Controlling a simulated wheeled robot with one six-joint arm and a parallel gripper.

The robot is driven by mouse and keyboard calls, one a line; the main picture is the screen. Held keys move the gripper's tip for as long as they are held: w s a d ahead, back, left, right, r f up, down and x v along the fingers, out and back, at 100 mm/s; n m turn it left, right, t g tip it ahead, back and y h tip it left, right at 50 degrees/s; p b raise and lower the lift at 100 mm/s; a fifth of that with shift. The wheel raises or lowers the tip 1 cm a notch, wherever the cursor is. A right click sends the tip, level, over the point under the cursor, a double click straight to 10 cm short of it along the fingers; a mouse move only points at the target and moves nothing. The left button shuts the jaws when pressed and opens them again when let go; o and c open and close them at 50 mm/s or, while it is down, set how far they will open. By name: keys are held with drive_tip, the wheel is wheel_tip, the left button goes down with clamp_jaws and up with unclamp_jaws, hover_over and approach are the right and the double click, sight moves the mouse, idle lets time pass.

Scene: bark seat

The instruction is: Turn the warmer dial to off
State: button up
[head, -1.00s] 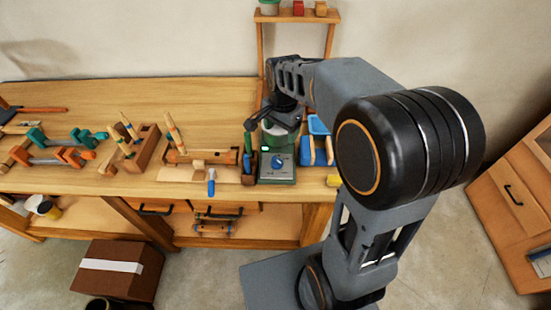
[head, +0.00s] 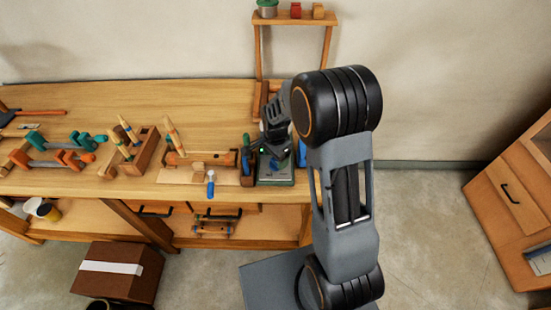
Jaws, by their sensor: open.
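The green warmer (head: 277,182) stands at the right end of the workbench, near its front edge. Its grey front panel shows, with a small lit green light. Its blue dial is mostly covered by my gripper, so its setting cannot be read. My gripper (head: 273,152) is open and points down right over the warmer's panel at the dial. Whether the fingers touch the dial cannot be told at this size.
A blue-handled tool (head: 210,184) lies at the front edge, left of the warmer. A wooden holder (head: 148,152) with sticks and several clamps stand farther left. Blue things behind the warmer are largely hidden by my arm. A cardboard box (head: 118,270) is on the floor.

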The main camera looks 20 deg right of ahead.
drive_tip(key=shift+f, duration=0.85)
drive_tip(key=shift+c, duration=0.3)
drive_tip(key=c, duration=0.9)
drive_tip(key=shift+o, duration=0.2)
